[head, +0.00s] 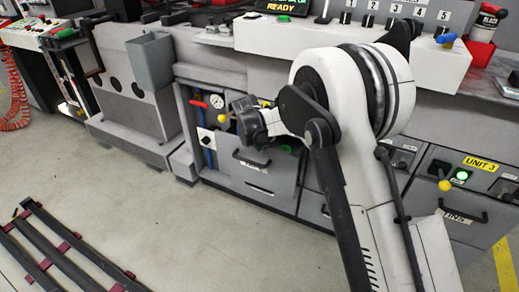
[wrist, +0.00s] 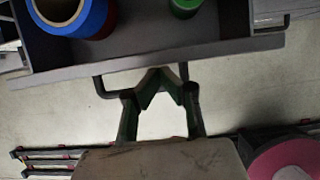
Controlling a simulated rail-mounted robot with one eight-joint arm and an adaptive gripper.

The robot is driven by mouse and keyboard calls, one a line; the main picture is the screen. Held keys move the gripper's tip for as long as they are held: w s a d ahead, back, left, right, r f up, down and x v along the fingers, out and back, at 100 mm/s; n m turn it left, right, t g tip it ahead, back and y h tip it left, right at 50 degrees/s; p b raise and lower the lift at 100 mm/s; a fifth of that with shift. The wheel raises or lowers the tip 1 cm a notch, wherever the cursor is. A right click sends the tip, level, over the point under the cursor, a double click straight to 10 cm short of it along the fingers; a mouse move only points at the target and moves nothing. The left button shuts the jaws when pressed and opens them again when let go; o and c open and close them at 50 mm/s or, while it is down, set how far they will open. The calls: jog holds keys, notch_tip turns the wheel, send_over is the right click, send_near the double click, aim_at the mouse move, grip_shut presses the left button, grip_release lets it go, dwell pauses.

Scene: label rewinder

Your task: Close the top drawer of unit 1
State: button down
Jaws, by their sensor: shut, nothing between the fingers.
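In the wrist view an open drawer (wrist: 190,54) fills the top of the picture, its grey front edge running across. A blue roll (wrist: 75,17) and a green roll (wrist: 185,5) lie in it. Its dark handle (wrist: 101,86) sticks out from the front. My gripper (wrist: 165,74) is shut and empty, its fingertips overlapping the handle in the picture; I cannot tell if they touch. In the head view a grey drawer front with a handle (head: 250,160) is below my wrist. My arm hides much of that cabinet, and no unit 1 label is readable.
Unit 3 (head: 480,163) stands at the right with its own drawer labelled TINS (head: 456,216). A white control panel (head: 340,42) runs above the cabinets. Dark rails (head: 65,250) lie on the floor at left. A pink disc (wrist: 285,160) is at lower right in the wrist view.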

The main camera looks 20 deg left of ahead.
jog(key=w, duration=0.2)
jog(key=w+d, duration=0.1)
jog(key=w, duration=0.1)
jog(key=shift+w, duration=0.4)
